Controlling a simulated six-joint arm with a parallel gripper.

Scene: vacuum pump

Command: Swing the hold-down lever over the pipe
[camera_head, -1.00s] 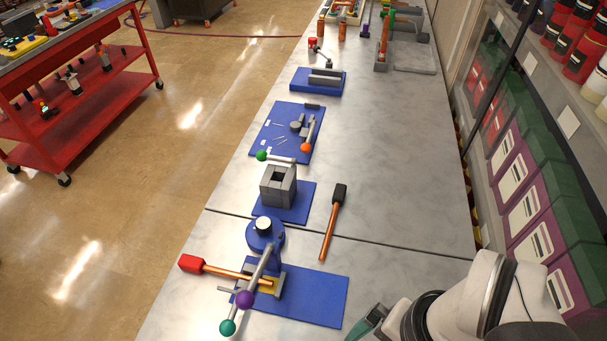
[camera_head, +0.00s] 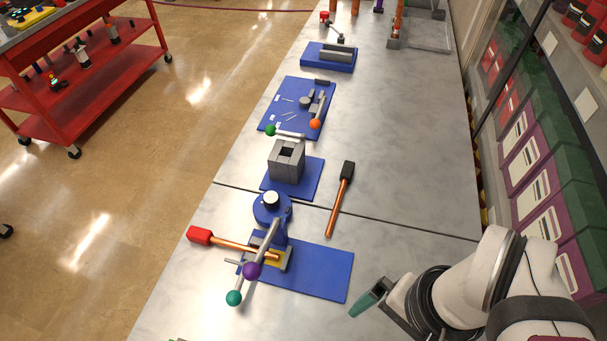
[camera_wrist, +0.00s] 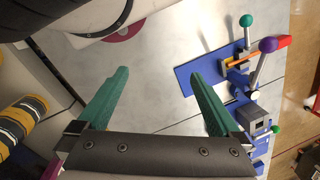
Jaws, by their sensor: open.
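The nearest station has a blue base plate (camera_head: 322,272) and a blue pump body (camera_head: 266,213) with a pale-topped knob. A copper pipe (camera_head: 232,245) with a red end lies across the plate's left part. A grey lever with a purple ball (camera_head: 251,270) slants over the pipe's inner end. A second lever has a teal ball (camera_head: 233,298); I cannot tell which lever is the hold-down. The purple ball also shows in the wrist view (camera_wrist: 268,44). My gripper (camera_head: 370,298) is right of the plate, apart from it. In the wrist view its green fingers (camera_wrist: 158,73) are spread and empty.
A grey block fixture (camera_head: 286,162) stands on another blue plate behind. A black-ended copper pipe (camera_head: 341,200) lies on the bench right of it. The bench right of the stations is mostly clear. Shelves with bins (camera_head: 535,180) line the right side.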

